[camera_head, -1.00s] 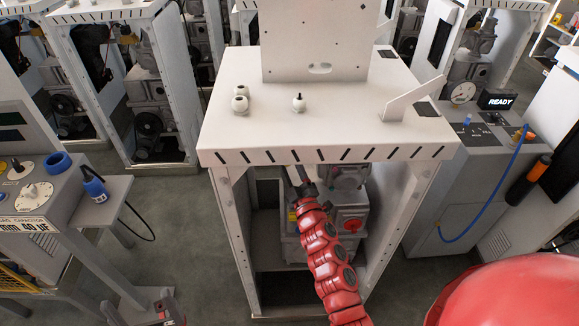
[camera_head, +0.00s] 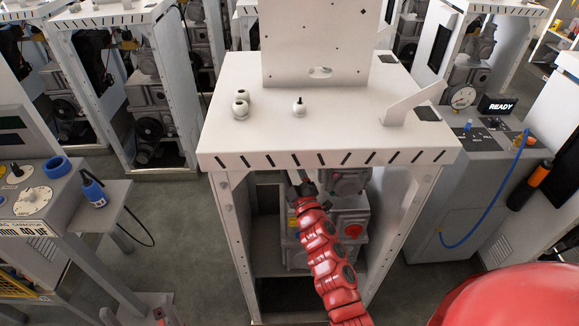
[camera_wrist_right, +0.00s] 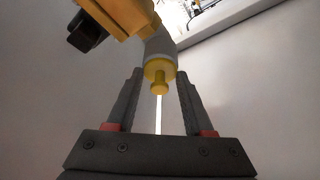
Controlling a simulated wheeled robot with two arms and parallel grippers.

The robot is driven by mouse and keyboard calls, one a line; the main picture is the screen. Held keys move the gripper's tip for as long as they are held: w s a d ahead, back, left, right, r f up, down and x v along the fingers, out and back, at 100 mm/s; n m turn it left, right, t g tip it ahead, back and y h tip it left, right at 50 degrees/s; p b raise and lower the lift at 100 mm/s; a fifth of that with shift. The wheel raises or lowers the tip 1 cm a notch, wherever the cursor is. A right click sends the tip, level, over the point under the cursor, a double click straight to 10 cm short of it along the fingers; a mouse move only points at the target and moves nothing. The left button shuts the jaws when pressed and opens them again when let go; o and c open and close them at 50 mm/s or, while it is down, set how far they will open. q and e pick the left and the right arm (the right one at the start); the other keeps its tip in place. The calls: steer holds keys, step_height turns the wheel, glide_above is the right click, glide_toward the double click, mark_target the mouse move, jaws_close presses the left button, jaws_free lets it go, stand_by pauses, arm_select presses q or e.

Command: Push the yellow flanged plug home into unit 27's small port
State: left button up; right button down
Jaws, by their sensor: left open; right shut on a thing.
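In the right wrist view, the yellow flanged plug (camera_wrist_right: 159,74) shows its round flange and short stub between the fingertips of my right gripper (camera_wrist_right: 160,76), which is shut on it. A pale grey cylindrical part (camera_wrist_right: 159,45) lies directly beyond the flange. I cannot tell how deep the plug sits, and no port mouth shows. In the head view, my right gripper (camera_head: 301,186) reaches under the white top of the middle cabinet (camera_head: 330,138); the plug is hidden there. My left gripper (camera_head: 137,315) is open and empty at the bottom left, partly cut off. No number 27 is readable.
A yellow block with a black knob (camera_wrist_right: 84,32) is close to the right fingertips. Grey machinery with a red knob (camera_head: 353,231) stands inside the cabinet, right of my right arm. Cabinet posts flank the opening. A console with a READY sign (camera_head: 497,102) stands right.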

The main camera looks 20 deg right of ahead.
steer(key=shift+w, duration=0.1)
jaws_free()
stand_by(0.3)
stand_by(0.4)
steer(key=s+a, duration=0.2)
steer(key=s, duration=0.5)
steer(key=shift+s, duration=0.35)
stand_by(0.7)
steer(key=shift+a, duration=0.1)
